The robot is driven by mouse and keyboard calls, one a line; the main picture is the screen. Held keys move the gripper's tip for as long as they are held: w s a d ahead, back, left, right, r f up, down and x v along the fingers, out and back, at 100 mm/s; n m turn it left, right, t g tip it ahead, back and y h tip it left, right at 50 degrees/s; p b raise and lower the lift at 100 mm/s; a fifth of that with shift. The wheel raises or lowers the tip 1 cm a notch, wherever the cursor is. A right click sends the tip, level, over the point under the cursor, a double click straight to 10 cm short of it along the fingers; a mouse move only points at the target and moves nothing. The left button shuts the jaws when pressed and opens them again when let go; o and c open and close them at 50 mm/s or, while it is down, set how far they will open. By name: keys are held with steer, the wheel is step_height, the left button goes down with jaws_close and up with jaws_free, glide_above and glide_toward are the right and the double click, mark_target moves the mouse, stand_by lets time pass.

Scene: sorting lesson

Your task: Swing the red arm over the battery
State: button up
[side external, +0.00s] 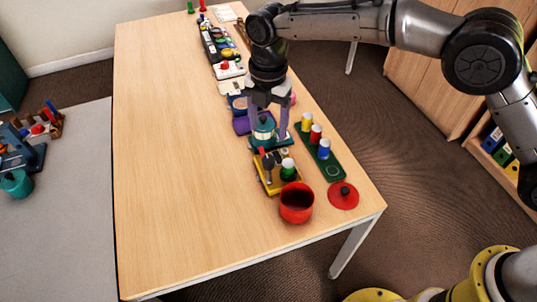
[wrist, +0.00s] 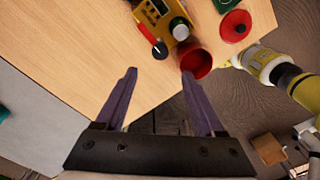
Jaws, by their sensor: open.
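A yellow device (side external: 270,184) stands near the table's front end, behind a red cup. In the wrist view the yellow device (wrist: 153,14) is at the top, with a red arm (wrist: 146,33) ending in a dark tip along its left side. A pale cylinder (wrist: 180,29) stands at its lower right corner; I cannot tell whether it is the battery. My gripper (side external: 267,132) is open, pointing down above the row of items behind the device. In the wrist view my gripper (wrist: 159,73) has nothing between its fingers, and the red arm lies beyond the fingertips.
The red cup (side external: 297,205) stands close in front of the device, with a red lid (side external: 343,196) to its right. A green rack (side external: 322,160) with yellow, red and blue pegs stands right of the device. More items line the table's right edge. The table's left side (side external: 180,170) is clear.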

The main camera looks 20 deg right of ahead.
mark_target(268, 159)
step_height(268, 159, down, 11)
stand_by(0.4)
jaws_close()
